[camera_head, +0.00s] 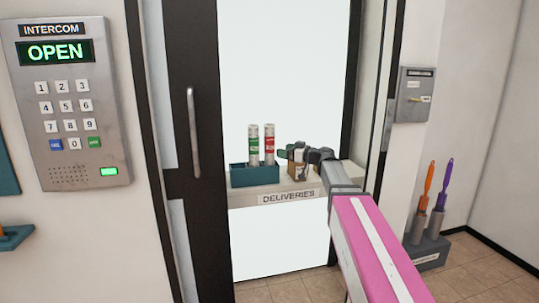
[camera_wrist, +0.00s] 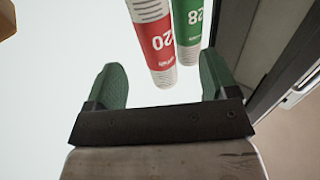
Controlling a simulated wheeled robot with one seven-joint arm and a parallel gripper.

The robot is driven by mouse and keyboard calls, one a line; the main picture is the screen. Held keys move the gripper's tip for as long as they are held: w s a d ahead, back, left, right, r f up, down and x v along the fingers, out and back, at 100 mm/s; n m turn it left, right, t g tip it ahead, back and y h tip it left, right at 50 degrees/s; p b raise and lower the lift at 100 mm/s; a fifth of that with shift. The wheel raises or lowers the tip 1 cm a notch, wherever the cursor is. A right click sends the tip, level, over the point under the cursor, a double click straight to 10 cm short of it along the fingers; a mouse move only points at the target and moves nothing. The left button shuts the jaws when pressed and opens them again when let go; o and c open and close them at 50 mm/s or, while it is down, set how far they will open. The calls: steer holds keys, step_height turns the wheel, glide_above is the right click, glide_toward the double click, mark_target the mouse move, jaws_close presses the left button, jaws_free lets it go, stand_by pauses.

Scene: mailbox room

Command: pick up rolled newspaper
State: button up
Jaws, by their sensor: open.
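Two rolled newspapers stand upright in a teal holder (camera_head: 255,176) on the deliveries shelf. One has a green band (camera_head: 253,143), the other a red band (camera_head: 269,146). In the wrist view the red roll (camera_wrist: 155,40), marked 20, shows between my fingers, and the green roll (camera_wrist: 188,30), marked 28, is to its right. My gripper (camera_wrist: 161,65) has its green fingers spread with nothing held. In the head view it is just right of the red roll; the exact gap is unclear.
A small brown box (camera_head: 297,172) sits on the shelf (camera_head: 318,182), partly behind my gripper. A dark door frame with a handle (camera_head: 193,130) stands left of the opening. An intercom reading OPEN (camera_head: 68,100) is on the left wall. A stand (camera_head: 428,250) with orange and purple-handled tools is at right.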

mark_target(270, 147)
steer(key=x, duration=0.3)
steer(key=shift+w+a, duration=0.2)
steer(key=shift+a, duration=0.05)
steer(key=shift+w+x, duration=0.15)
steer(key=shift+x, duration=1.15)
steer(key=shift+w+x, duration=0.15)
steer(key=shift+x, duration=1.2)
steer(key=shift+d+f, duration=0.15)
steer(key=shift+d, duration=0.05)
steer(key=c, duration=1.1)
